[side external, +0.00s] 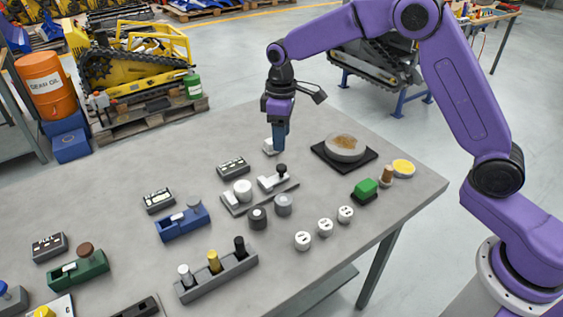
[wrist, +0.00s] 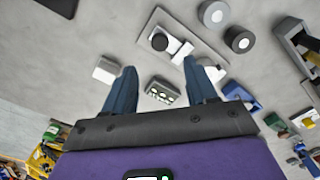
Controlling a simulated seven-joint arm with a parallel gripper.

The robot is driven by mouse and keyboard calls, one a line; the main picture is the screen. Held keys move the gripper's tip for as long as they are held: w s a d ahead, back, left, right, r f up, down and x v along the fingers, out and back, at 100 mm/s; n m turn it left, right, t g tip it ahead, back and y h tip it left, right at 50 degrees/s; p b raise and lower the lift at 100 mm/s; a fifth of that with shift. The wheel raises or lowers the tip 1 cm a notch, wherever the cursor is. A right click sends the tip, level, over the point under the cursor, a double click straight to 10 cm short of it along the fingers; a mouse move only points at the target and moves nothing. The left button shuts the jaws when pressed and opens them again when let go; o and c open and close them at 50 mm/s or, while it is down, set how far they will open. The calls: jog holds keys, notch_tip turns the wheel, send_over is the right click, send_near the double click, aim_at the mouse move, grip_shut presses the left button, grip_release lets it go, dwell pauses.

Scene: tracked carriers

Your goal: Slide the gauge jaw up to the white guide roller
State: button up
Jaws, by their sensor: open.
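The gauge is a flat grey plate (side external: 240,207) on the table. The gauge jaw (side external: 270,183), a light block with a black knob, sits on its right end. The white guide roller (side external: 243,189) stands upright toward the left end. A visible gap separates jaw and roller. In the wrist view the jaw (wrist: 182,51) and its knob lie just beyond my fingertips, and the roller (wrist: 211,71) is partly hidden by the right finger. My gripper (side external: 279,148) is above the table, behind the plate, pointing down. In the wrist view its fingers (wrist: 159,66) are apart, with nothing between them.
A small white block (wrist: 105,70) lies near the left finger. A dark display box (side external: 233,167) is behind the plate. Grey (side external: 283,204) and dark (side external: 257,218) cylinders stand in front. A black tray (side external: 323,153) with a dish is right. A blue holder (side external: 182,223) is left.

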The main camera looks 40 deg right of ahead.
aim_at(281, 166)
notch_tip(281, 166, down, 9)
jog(key=shift+f, duration=0.2)
dwell(0.3)
